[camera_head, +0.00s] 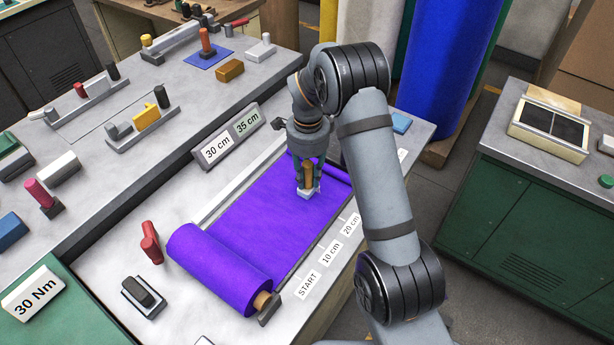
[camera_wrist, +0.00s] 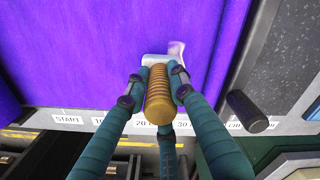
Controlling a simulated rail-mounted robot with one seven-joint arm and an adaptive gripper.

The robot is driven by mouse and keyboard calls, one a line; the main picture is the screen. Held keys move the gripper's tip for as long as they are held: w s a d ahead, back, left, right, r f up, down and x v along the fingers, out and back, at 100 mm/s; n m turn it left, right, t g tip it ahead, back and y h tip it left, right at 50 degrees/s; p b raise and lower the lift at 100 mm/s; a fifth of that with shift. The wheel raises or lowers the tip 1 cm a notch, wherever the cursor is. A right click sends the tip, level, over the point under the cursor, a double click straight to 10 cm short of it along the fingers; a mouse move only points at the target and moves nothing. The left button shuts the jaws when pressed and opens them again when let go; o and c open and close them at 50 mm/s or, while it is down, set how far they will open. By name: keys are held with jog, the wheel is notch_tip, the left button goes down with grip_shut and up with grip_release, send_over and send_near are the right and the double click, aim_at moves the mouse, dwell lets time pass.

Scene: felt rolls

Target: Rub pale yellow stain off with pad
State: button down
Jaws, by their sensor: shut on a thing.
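My gripper (camera_head: 308,165) points down over the unrolled purple felt (camera_head: 262,205), and its fingers are shut on the ribbed wooden handle of the pad (camera_head: 307,194). In the wrist view the fingers (camera_wrist: 157,88) clasp the handle (camera_wrist: 158,95) from both sides, and the pale pad (camera_wrist: 150,59) shows beyond it. The pad appears to rest on the felt. A small pale, whitish patch (camera_wrist: 177,47), likely the stain, shows on the felt just beside the pad's upper right. The pad and handle may hide part of it. In the head view the stain cannot be made out.
The thick felt roll (camera_head: 220,270) lies at the near end of the bench. Length labels such as START (camera_head: 308,284) run along the right edge. A sign (camera_head: 228,137) stands left of the felt. A dark cylindrical knob (camera_wrist: 247,111) lies right in the wrist view.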

jog(key=shift+w+d, duration=0.15)
jog(key=shift+d, duration=0.05)
jog(key=shift+w+d+p, duration=0.35)
jog(key=shift+w+d, duration=0.2)
jog(key=shift+w, duration=0.3)
jog(key=shift+w+d+p, duration=0.35)
jog(key=shift+w+d, duration=0.15)
jog(key=shift+w, duration=0.3)
jog(key=shift+r, duration=0.2)
jog(key=shift+r+p, duration=0.45)
jog(key=shift+r, duration=0.25)
notch_tip(320, 180, up, 5)
jog(key=p, duration=0.3)
jog(key=shift+a+p, duration=0.15)
jog(key=shift+p, duration=0.15)
